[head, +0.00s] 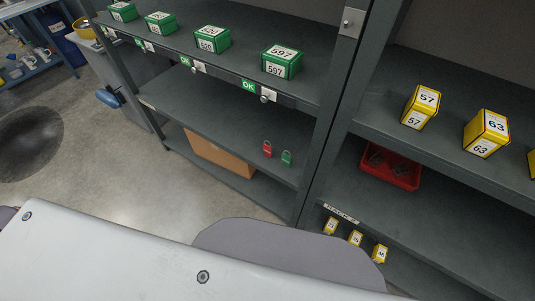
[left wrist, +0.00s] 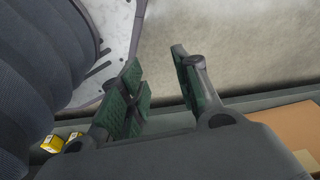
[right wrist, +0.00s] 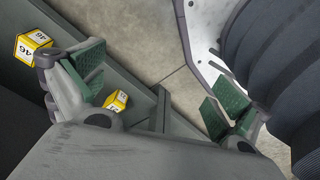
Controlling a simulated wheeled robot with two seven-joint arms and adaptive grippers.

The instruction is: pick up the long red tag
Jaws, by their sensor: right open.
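A small red padlock-shaped piece (head: 267,149) sits on the middle shelf of the left rack in the head view, beside a similar green piece (head: 287,157). It is too small to tell whether it is the long red tag; no other red tag shows clearly. My left gripper (left wrist: 158,78) is open and empty, with a cardboard box (left wrist: 285,130) and yellow boxes beyond it. My right gripper (right wrist: 155,88) is open and empty, above a shelf edge with yellow numbered boxes (right wrist: 116,101). Neither gripper shows in the head view.
Green numbered boxes (head: 281,61) line the upper left shelf. A red bin (head: 390,167) with dark contents and yellow boxes (head: 420,107) stand on the right rack. A dark upright (head: 335,110) separates the racks. Open floor (head: 110,165) lies left.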

